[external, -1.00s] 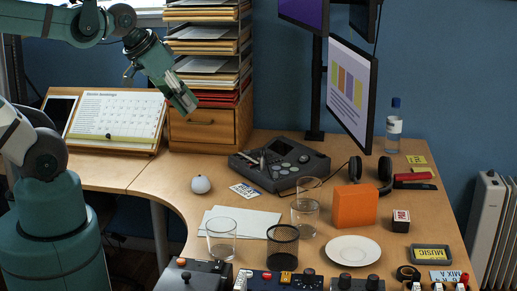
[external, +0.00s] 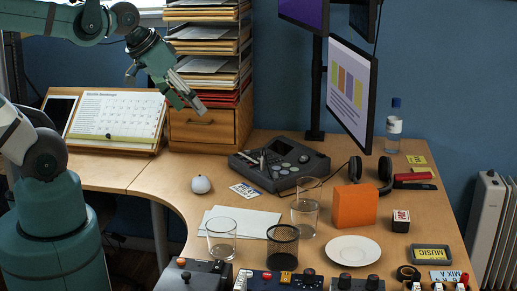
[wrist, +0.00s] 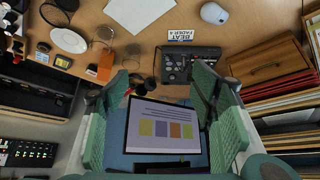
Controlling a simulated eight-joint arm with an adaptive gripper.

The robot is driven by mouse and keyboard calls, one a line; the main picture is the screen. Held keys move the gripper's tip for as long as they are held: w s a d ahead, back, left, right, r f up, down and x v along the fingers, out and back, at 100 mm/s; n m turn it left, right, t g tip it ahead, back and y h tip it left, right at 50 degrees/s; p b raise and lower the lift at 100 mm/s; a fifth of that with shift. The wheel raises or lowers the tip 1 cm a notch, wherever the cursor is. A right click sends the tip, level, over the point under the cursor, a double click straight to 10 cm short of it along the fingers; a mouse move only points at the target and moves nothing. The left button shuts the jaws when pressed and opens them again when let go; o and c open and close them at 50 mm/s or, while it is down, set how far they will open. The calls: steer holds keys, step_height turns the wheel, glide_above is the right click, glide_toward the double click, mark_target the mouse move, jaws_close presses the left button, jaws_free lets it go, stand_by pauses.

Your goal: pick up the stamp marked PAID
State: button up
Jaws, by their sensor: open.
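No lettering that I can read as PAID shows in either view. A small dark block with a red and white marked face (external: 401,220) stands on the right of the desk, right of the orange box, in the external view. It may be a stamp, but its lettering is too small to read. My gripper (external: 190,100) is open and empty, high in front of the drawer unit, far to the left of that block. In the wrist view, the two green fingers (wrist: 157,80) are spread wide with nothing held between them.
The orange box (external: 355,206), a glass (external: 305,217), a white plate (external: 353,250), a mesh cup (external: 283,250) and headphones (external: 386,175) crowd the right side. A control deck (external: 280,163) and monitor (external: 350,95) stand behind.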

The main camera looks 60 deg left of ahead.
steer(key=w+d+r+m+h, duration=0.15)
steer(key=w+d, duration=0.45)
steer(key=w, duration=0.7)
steer(key=m+g+h, duration=0.2)
steer(key=m+g, duration=0.2)
steer(key=m, duration=0.4)
glide_above(401, 215)
steer(key=s+a, duration=0.2)
step_height(401, 215, down, 27)
steer(key=shift+r, duration=0.2)
steer(key=shift+w+n, duration=0.1)
steer(key=shift+n, duration=0.15)
steer(key=shift+x, duration=1.3)
steer(key=shift+a, duration=0.1)
